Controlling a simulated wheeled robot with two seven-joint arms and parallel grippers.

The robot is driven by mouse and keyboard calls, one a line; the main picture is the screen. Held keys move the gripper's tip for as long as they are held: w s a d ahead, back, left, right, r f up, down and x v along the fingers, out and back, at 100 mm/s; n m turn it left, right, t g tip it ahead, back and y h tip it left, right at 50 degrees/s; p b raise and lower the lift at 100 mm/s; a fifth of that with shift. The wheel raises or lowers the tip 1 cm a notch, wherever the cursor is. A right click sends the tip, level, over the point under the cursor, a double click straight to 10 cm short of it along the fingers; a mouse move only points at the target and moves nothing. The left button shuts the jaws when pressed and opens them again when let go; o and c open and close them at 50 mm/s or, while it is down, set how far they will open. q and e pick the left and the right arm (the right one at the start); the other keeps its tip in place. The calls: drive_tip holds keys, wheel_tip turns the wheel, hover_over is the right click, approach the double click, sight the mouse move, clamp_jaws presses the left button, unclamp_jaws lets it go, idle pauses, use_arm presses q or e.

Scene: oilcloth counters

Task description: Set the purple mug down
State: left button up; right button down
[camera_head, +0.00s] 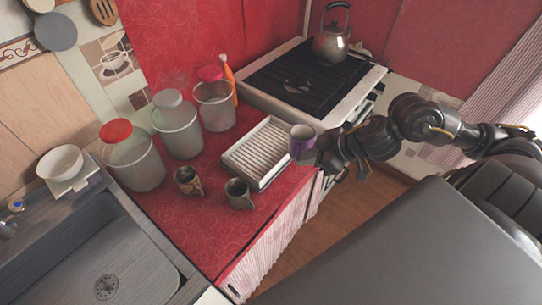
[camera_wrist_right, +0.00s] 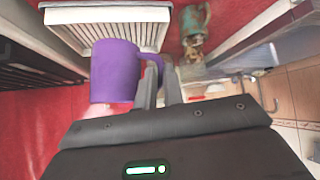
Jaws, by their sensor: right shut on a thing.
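The purple mug (camera_head: 303,148) is at the right end of the white ribbed tray, near the counter's right edge, its pale opening facing up. My right gripper (camera_head: 317,158) comes in from the right and is shut on the mug. In the right wrist view the purple mug (camera_wrist_right: 114,72) stands left of my right gripper's fingers (camera_wrist_right: 160,85), which close at its handle side. The mug seems held above the red counter, but its bottom is hard to see in the head view. My left gripper is not in view.
The white ribbed tray (camera_head: 288,129) lies on the red counter (camera_head: 215,222). Two patterned mugs (camera_head: 188,181) (camera_head: 238,193) stand in front. Several clear canisters (camera_head: 133,160) line the wall. A stove (camera_head: 325,80) with a kettle (camera_head: 331,45) is behind; a sink (camera_head: 85,250) is left.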

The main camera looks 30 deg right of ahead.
sight(301, 149)
drive_tip(key=w+f+b, duration=0.1)
drive_tip(key=w+f, duration=0.2)
drive_tip(key=w, duration=0.1)
drive_tip(key=w+a+f+b, duration=0.1)
drive_tip(key=w+f, duration=0.2)
drive_tip(key=w, duration=0.1)
drive_tip(key=w+a+f, duration=0.1)
drive_tip(key=w+f, duration=0.2)
drive_tip(key=w, duration=0.1)
drive_tip(key=shift+w+b, duration=0.25)
drive_tip(key=shift+b, duration=0.15)
drive_tip(key=shift+w+f+b, duration=0.15)
drive_tip(key=shift+f, duration=0.75)
drive_tip(key=shift+w+f+b, duration=0.1)
drive_tip(key=shift+f+b, duration=0.05)
drive_tip(key=shift+f, duration=0.75)
drive_tip(key=c, duration=1.5)
unclamp_jaws()
drive_tip(key=shift+a, duration=0.1)
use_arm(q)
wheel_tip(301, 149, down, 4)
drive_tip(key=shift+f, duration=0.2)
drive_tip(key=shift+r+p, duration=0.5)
use_arm(e)
drive_tip(key=v, duration=1.2)
drive_tip(key=shift+s, duration=0.15)
